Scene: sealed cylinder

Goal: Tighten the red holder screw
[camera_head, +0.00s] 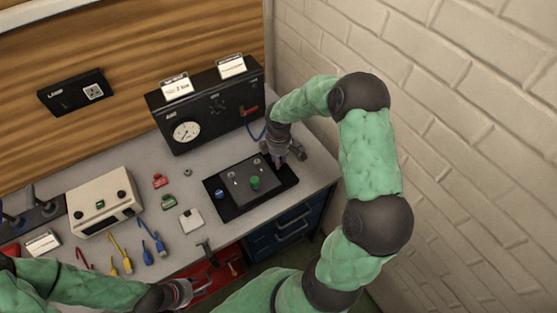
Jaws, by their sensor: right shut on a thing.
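A black mat (222,208) on the bench carries a dark grey block (238,187) with a blue knob (219,194) on its left and a green knob (255,183) near its middle. My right gripper (281,163) points down at the back right of the block. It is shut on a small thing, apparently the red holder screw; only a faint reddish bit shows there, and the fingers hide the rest. My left gripper (190,292) hangs low at the front edge of the bench, away from the block; its jaw opening is unclear.
A black gauge box (203,115) stands behind the mat, with a blue cable at its right. A cream box (103,202), small red and green parts (168,202) and several coloured tools (147,255) lie to the left. A red drawer (225,277) is open below.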

